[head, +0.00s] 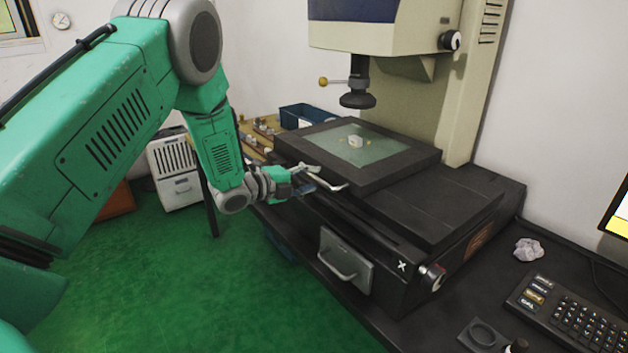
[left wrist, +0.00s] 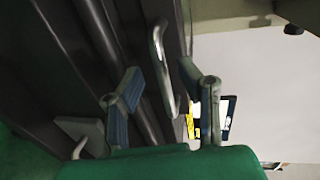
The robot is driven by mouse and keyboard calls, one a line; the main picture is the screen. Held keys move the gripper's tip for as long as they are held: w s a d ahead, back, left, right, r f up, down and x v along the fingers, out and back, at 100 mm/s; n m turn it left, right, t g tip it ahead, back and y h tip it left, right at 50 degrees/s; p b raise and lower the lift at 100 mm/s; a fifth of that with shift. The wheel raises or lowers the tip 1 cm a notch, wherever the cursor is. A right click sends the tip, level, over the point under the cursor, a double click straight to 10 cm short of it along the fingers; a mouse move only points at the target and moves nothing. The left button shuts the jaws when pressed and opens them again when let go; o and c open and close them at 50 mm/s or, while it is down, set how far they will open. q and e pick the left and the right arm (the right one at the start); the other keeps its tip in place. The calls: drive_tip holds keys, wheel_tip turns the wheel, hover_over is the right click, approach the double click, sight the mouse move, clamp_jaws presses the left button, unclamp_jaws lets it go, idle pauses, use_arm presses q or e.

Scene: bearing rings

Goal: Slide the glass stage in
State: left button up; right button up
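The glass stage, a pale green pane (head: 380,152) in a thick black frame (head: 408,164), sits on the measuring machine's dark bed, offset to the left with bare bed to its right. A small whitish ring-like part (head: 356,142) rests on the glass. A grey bar handle (head: 333,186) is on the stage's front side. My left gripper (head: 303,181) is at this handle. In the left wrist view, its two fingers (left wrist: 160,97) are apart, with the handle (left wrist: 159,62) showing between and beyond them; contact cannot be told. My right gripper is out of view.
The lens column (head: 358,85) hangs above the stage. A bare bed section (head: 440,208) lies to the right. A lower grey handle plate (head: 345,262) and a knob (head: 432,276) project from the front. A keyboard (head: 570,315) and crumpled paper (head: 528,250) lie at right.

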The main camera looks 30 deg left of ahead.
use_arm(q)
drive_tip(key=v, duration=1)
drive_tip(key=shift+a+f, duration=0.2)
drive_tip(key=shift+a, duration=0.2)
drive_tip(key=shift+w+d, duration=0.1)
drive_tip(key=shift+d, duration=0.05)
drive_tip(key=shift+a, duration=0.25)
